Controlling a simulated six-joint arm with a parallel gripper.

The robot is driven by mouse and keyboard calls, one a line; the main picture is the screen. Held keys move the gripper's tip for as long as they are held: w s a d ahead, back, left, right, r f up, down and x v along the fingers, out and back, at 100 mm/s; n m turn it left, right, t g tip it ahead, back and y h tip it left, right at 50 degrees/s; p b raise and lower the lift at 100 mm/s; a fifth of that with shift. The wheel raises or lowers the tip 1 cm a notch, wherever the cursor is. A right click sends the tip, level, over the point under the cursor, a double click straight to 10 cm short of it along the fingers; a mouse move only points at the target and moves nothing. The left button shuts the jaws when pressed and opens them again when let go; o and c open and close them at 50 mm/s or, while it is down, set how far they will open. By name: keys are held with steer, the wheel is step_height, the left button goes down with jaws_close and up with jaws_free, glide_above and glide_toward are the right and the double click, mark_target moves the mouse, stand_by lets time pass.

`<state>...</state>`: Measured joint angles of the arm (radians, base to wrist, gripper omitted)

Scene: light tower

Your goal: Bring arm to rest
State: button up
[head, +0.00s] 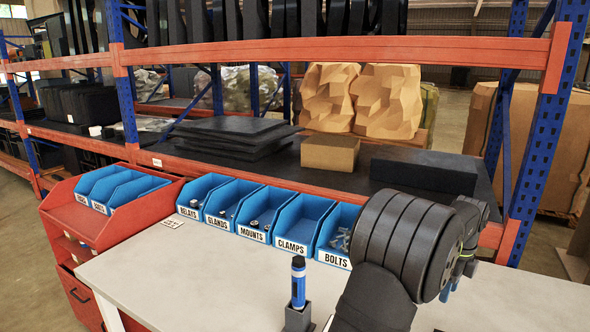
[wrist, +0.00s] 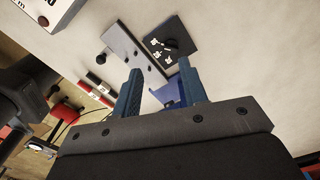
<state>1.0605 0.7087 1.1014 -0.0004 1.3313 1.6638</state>
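My gripper (wrist: 160,72) shows in the wrist view with its two blue fingers apart and open space between their tips. A bluish part (wrist: 173,92) shows behind the gap, and I cannot tell what it is. Beyond the fingertips, a grey plate with holes (wrist: 133,55) and a dark square plate with white marks and a black knob (wrist: 168,47) are on the pale surface. In the head view my arm stands at the right over the white worktable (head: 190,265). It hides most of my gripper; only a small blue part shows below the wrist.
Blue bins (head: 257,218) labelled relays, glands, mounts, clamps and bolts line the table's back edge. A blue and black tool (head: 298,283) stands upright in a grey holder (head: 298,318) near the front. A red cabinet (head: 85,222) is at left; shelving (head: 340,58) stands behind.

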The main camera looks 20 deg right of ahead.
steer(key=w+a+n, duration=0.4)
steer(key=w+a, duration=0.2)
steer(key=w, duration=0.3)
steer(key=shift+w+a+f+n, duration=0.3)
steer(key=shift+w+a+f, duration=0.05)
steer(key=shift+w+f, duration=0.05)
steer(key=shift+d, duration=0.1)
steer(key=s+d+m, duration=0.4)
steer(key=s+d, duration=0.1)
steer(key=s, duration=0.4)
steer(key=s+d+r+m, duration=0.1)
steer(key=s+d+m, duration=0.3)
steer(key=s, duration=0.6)
steer(key=shift+s+d, duration=0.15)
steer(key=shift+d, duration=0.55)
